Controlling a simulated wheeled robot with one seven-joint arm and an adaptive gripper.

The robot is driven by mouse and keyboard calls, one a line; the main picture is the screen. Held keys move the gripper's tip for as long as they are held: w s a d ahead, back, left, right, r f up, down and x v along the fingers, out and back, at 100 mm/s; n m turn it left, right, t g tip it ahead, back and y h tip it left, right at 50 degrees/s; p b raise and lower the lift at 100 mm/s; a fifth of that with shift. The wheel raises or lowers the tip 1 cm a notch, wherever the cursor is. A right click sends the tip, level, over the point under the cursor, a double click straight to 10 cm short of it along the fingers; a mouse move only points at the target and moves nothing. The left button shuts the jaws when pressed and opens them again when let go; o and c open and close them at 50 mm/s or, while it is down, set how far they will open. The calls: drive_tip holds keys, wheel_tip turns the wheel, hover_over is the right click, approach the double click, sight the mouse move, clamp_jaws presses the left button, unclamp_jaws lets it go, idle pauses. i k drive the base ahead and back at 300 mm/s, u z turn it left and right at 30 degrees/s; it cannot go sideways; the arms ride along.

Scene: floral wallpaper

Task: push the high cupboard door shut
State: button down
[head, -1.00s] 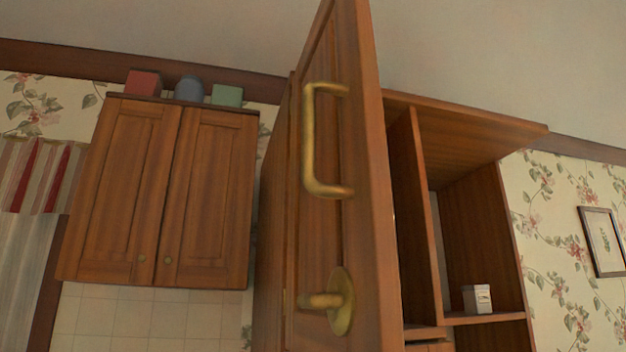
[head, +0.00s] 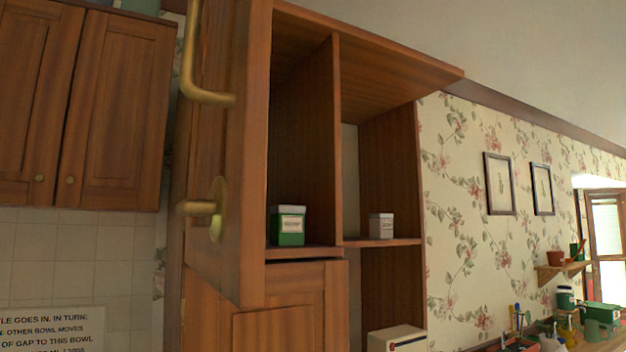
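The high cupboard door (head: 250,150) is wooden and stands wide open, swung out toward me at the left of the cupboard. The open cupboard (head: 300,150) shows a shelf with a green tin (head: 287,226) behind the door's edge. My gripper is not in view.
An open shelf bay to the right holds a white box (head: 381,226). Wall cupboards (head: 115,100) hang at the left, and a written sign (head: 50,328) is below them. A cluttered counter with a green box (head: 601,320) is at the lower right.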

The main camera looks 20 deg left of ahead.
sight(230, 95)
drive_tip(key=z, duration=0.25)
drive_tip(key=k, duration=1.25)
drive_tip(key=u, duration=0.6)
